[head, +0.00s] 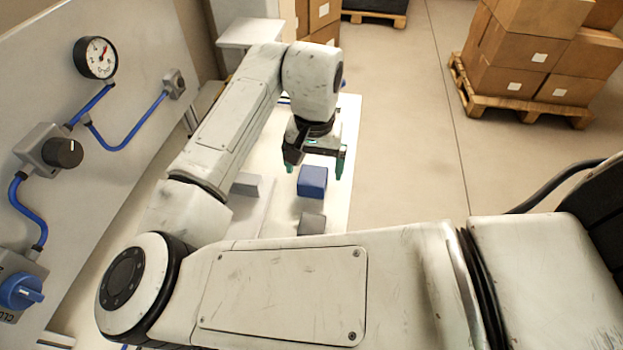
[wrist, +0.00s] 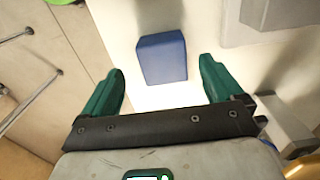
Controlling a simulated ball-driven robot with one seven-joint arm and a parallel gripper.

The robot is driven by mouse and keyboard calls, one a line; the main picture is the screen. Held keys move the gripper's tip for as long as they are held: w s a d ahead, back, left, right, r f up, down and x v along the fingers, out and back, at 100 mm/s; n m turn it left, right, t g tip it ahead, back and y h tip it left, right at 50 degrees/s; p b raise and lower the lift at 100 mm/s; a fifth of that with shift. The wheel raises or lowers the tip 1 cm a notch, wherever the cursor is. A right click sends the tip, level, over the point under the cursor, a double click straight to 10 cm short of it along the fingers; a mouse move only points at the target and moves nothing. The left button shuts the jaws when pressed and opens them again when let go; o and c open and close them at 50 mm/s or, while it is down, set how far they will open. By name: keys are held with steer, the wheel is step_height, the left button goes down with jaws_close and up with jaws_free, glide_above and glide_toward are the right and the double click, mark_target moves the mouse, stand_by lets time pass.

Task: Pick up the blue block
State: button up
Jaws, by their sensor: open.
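The blue block (head: 312,181) lies on a white table (head: 346,112), below my gripper in the head view. My gripper (head: 315,165) is open and empty, with green fingers pointing down above the block. In the wrist view the blue block (wrist: 162,59) is ahead of the fingertips and between their lines. My gripper's green fingers (wrist: 160,78) stand apart with bare white surface between them. A gap shows between the block and each finger.
Grey blocks lie on the table, one (head: 312,223) in front of the blue block and one (head: 246,185) to its left. A panel (head: 120,110) with a gauge and blue tubing stands at left. Boxes on a pallet (head: 520,108) stand at back right.

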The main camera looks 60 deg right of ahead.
mark_target(313, 175)
steer(key=shift+w+d+f+p, duration=0.1)
steer(key=shift+w+f+p, duration=0.1)
steer(key=shift+f, duration=1.1)
steer(key=shift+w+d+f+p, duration=0.1)
steer(key=shift+f+p, duration=0.05)
steer(key=shift+f, duration=1.15)
steer(key=c, duration=1.2)
